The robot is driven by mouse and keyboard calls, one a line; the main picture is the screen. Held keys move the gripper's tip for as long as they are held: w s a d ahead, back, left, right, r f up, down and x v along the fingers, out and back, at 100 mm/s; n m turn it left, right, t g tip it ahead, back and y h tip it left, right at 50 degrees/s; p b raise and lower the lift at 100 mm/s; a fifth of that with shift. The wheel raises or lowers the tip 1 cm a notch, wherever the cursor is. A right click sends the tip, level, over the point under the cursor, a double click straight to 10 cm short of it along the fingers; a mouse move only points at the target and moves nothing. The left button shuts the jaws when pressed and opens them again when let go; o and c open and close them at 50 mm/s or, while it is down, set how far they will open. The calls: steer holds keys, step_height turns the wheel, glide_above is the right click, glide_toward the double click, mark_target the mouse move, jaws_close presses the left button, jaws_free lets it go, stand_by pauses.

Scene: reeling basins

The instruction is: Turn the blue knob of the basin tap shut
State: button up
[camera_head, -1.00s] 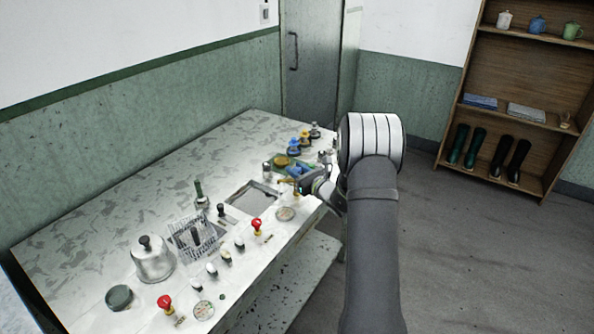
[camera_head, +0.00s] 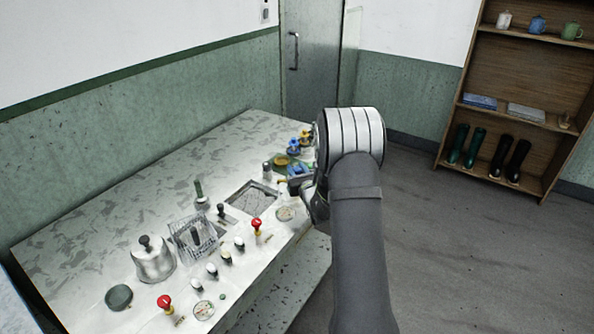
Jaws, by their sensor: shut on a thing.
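The blue knob (camera_head: 299,170) is on the tap near the right end of the counter, beside the green-edged basin (camera_head: 279,172). My gripper (camera_head: 296,181) is at this tap, low over the counter's front edge, and is shut on the blue knob. The fingertips are small and dark, and my arm hides part of the tap and the counter behind it. How far the knob is turned cannot be told.
The pale counter (camera_head: 150,205) carries a square sunken basin (camera_head: 253,198), a wire basket (camera_head: 190,240), a lidded metal pot (camera_head: 153,262) and red knobs (camera_head: 257,224). Another blue knob (camera_head: 293,146) stands behind. Floor (camera_head: 445,255) is clear right of my arm.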

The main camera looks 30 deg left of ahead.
steer(key=o, duration=0.9)
steer(key=shift+d, duration=0.1)
steer(key=v, duration=1.7)
steer(key=shift+o, duration=0.2)
steer(key=shift+s, duration=0.15)
